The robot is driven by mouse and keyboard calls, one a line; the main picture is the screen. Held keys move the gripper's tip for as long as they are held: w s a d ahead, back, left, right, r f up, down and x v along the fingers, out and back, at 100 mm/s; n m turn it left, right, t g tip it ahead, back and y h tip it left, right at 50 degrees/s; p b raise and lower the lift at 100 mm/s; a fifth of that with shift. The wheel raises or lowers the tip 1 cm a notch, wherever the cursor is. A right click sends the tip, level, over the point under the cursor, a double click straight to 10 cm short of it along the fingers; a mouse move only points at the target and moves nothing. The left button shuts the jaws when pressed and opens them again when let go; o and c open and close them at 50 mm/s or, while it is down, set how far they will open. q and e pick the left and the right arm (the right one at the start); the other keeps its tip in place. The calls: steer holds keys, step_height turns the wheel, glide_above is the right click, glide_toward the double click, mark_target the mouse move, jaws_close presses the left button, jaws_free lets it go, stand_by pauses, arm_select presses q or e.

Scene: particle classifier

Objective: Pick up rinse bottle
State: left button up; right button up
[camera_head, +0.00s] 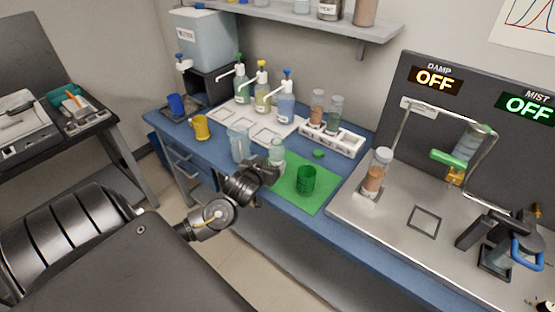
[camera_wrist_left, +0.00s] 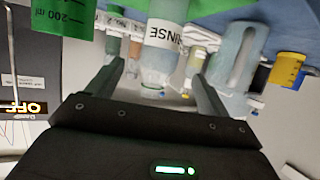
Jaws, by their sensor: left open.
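The rinse bottle (camera_head: 276,152) is a clear bottle with a white label, standing at the left edge of the green mat on the blue bench. In the left wrist view, the bottle (camera_wrist_left: 164,45) appears upside down, its RINSE label facing me. My left gripper (camera_head: 268,172) is right in front of the bottle and partly hides its lower part. In the wrist view the open fingers (camera_wrist_left: 160,72) stand on either side of the bottle, with gaps visible. My right gripper is not in view.
A green beaker (camera_head: 306,180) stands on the green mat (camera_head: 318,203), right of the gripper. A clear pitcher (camera_head: 239,144) is close on the left, with a yellow cup (camera_head: 202,127) beyond. Pump bottles (camera_head: 286,97) and a white vial rack (camera_head: 345,142) stand behind.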

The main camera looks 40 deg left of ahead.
mark_target(274, 157)
arm_select(q)
steer(key=x, duration=0.5)
steer(key=shift+w+f+p, duration=0.2)
steer(key=shift+w+p, duration=0.05)
steer(key=shift+p, duration=0.1)
steer(key=shift+w+a+p, duration=0.2)
steer(key=shift+w+p, duration=0.1)
steer(key=shift+w, duration=0.05)
steer(key=x, duration=0.2)
steer(key=p+x, duration=0.1)
steer(key=x, duration=0.1)
steer(key=shift+w+f, duration=0.1)
steer(key=shift+f, duration=0.3)
steer(key=c, duration=1.3)
steer(key=shift+r, duration=0.25)
